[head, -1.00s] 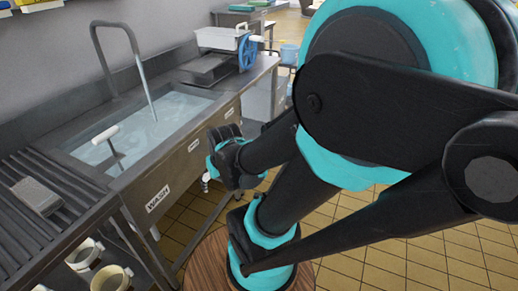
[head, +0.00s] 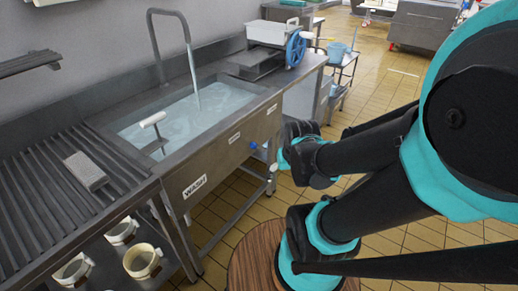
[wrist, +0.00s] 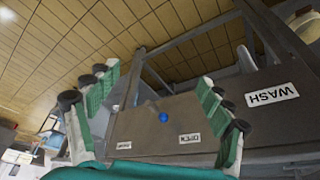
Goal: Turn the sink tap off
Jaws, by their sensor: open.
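A grey gooseneck tap (head: 154,42) rises behind the sink and curves down over the basin. A lever with a white handle (head: 153,119) stands at the basin's front left. A small blue knob (head: 253,145) sits on the sink's front panel. It also shows in the wrist view (wrist: 163,117), between my fingers but farther off. My gripper (wrist: 157,100) is open and empty, with green-lined fingers on both sides. In the head view my gripper (head: 284,153) is right of the knob, partly hidden by its wrist.
A slatted drainboard (head: 40,205) with a grey block (head: 86,171) adjoins the sink at left. White mugs (head: 142,261) stand below it. A device with a blue wheel (head: 296,48) is at the counter's far end. A round wooden stool top (head: 255,262) is below my arm. Tiled floor lies open at right.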

